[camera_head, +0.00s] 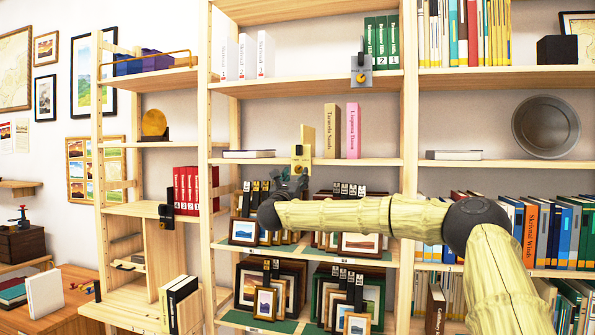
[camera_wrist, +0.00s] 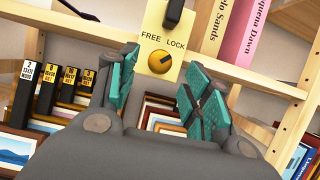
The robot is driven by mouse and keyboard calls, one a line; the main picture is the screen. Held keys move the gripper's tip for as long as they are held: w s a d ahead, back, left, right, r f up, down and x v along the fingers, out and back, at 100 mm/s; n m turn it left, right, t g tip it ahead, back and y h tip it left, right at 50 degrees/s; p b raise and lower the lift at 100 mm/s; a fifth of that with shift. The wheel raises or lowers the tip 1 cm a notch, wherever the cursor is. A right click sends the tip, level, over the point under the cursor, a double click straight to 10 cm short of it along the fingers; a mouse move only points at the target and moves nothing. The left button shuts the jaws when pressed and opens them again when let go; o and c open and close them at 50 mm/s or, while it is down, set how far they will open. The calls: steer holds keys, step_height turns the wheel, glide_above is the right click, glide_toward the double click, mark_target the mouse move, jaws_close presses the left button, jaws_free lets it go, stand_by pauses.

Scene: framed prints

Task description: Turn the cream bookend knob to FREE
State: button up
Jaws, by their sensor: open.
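The cream bookend (camera_head: 307,140) stands on the middle shelf, left of a tan book and a pink book. In the wrist view its cream plate (camera_wrist: 150,32) carries the words FREE and LOCK, with a round yellow-orange knob (camera_wrist: 160,62) below them. A dark mark on the knob seems to slant up and right, toward LOCK. My gripper (camera_wrist: 163,88) is open, with teal pads on either side below the plate, and its tips look apart from the knob. In the head view my gripper (camera_head: 288,182) is just below and in front of the bookend, partly hidden by my wrist.
The tan book (camera_head: 331,131) and pink book (camera_head: 353,131) stand close by on the right. A flat book (camera_head: 248,154) lies to the left. Small framed prints and black labelled dividers (camera_wrist: 50,85) fill the shelf below. The shelf edge (camera_wrist: 245,77) runs beside the fingers.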

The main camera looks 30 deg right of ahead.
mark_target(298, 171)
steer(key=shift+p+x, duration=0.35)
steer(key=shift+x, duration=1.2)
steer(key=shift+c, duration=0.4)
steer(key=c, duration=1)
